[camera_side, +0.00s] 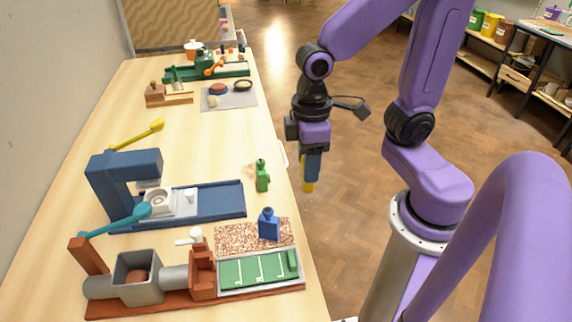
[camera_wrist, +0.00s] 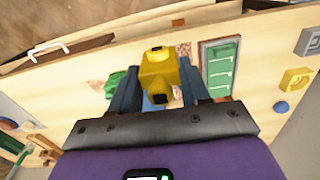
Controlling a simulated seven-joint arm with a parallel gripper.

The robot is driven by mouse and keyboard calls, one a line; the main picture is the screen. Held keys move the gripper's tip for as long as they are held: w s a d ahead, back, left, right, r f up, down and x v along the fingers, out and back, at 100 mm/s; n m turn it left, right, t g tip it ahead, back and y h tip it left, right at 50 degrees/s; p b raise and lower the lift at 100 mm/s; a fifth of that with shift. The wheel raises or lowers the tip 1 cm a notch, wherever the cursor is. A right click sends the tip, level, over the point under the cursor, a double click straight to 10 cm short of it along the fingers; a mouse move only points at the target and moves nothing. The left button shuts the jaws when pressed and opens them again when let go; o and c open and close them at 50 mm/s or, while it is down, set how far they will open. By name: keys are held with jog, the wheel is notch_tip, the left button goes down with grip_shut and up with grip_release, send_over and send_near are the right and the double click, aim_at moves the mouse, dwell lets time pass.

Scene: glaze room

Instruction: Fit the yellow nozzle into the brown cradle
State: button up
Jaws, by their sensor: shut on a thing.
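The yellow nozzle is held between the fingers of my gripper (camera_side: 311,170); its lower end (camera_side: 308,187) shows below them in the side view. In the wrist view the nozzle (camera_wrist: 157,68) sits upright-looking between the two blue fingers of my gripper (camera_wrist: 160,88), with a dark opening facing the camera. A brown stepped block (camera_side: 203,274), which looks like the cradle, stands on the red-brown machine at the front of the table. In the side view my gripper appears to the right of the table edge, well away from this block. Its seat is not clearly visible.
A green bottle (camera_side: 262,176) and a blue bottle (camera_side: 269,224) stand near the right edge. A green lined tray (camera_side: 258,269) adjoins the brown block.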

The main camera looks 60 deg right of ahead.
jog(key=w+a, duration=0.4)
jog(key=a, duration=0.8)
jog(key=w+a, duration=0.3)
jog(key=a, duration=1)
jog(key=shift+w+d+f, duration=0.1)
jog(key=shift+d+f, duration=0.05)
jog(key=shift+f, duration=2.25)
jog(key=shift+w+d+f, duration=0.1)
jog(key=shift+f, duration=2.3)
jog(key=o, duration=1.1)
jog(key=shift+o, duration=0.2)
jog(key=shift+d, duration=0.1)
jog(key=shift+w+d+f, duration=0.1)
jog(key=shift+d, duration=0.05)
